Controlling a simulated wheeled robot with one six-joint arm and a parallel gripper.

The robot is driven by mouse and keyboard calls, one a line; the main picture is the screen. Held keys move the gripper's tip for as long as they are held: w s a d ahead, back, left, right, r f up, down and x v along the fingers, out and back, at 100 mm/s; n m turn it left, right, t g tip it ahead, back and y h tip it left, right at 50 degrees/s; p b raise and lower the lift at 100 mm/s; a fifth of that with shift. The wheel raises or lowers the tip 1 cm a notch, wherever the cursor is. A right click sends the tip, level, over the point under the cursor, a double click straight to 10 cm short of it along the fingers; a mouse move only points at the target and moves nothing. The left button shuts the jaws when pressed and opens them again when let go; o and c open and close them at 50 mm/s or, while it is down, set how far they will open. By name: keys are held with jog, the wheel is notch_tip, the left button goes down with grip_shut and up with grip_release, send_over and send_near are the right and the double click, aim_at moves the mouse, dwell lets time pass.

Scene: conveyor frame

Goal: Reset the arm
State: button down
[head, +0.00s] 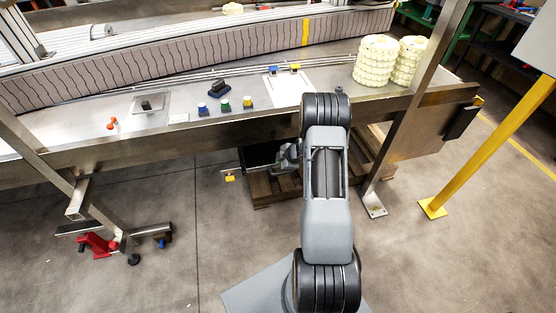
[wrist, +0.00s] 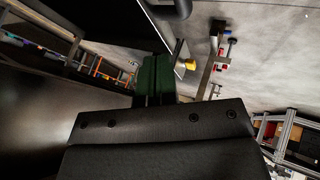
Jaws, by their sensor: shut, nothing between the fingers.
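My arm rises from the lower middle of the head view and bends at a black joint in front of the conveyor's front edge. Its grey wrist part shows left of the arm, below the table edge; the gripper there is small and partly hidden. In the wrist view my gripper (wrist: 155,78) shows as a dark green finger part beyond a broad black body. It is shut and holds nothing.
The metal conveyor table (head: 90,150) carries small coloured pieces, a white sheet (head: 288,90) and stacked cream rings (head: 374,61). A wooden pallet (head: 270,190) lies beneath. A yellow post (head: 490,150) stands right.

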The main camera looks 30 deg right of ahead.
jog(key=s+d+m+g+h, duration=0.2)
jog(key=s+d+m+h, duration=0.2)
jog(key=s+d+m, duration=0.15)
jog(key=s+a+r+m+g+h+p, duration=0.1)
jog(key=s+r+m+p, duration=0.15)
jog(key=r, duration=0.45)
jog(key=s+a+r+m+g+h+p, duration=0.1)
jog(key=s+r+m+g+h+p, duration=0.15)
jog(key=r, duration=0.45)
jog(key=s+a+r+m+y+p, duration=0.1)
jog(key=s+a+r+p, duration=0.3)
jog(key=a+r, duration=0.3)
jog(key=s+a+r+m+t+y+p, duration=0.1)
jog(key=s+a+r, duration=0.4)
jog(key=r, duration=0.9)
jog(key=s+a+r+m+t+y+p, duration=0.1)
jog(key=s+a+r+p, duration=0.3)
jog(key=a+r, duration=0.6)
jog(key=a+y+p, duration=0.1)
jog(key=p, duration=0.1)
jog(key=shift+s+r+y+p, duration=0.25)
jog(key=shift+r+y+p, duration=0.05)
jog(key=shift+y+p, duration=0.05)
jog(key=shift+d, duration=0.2)
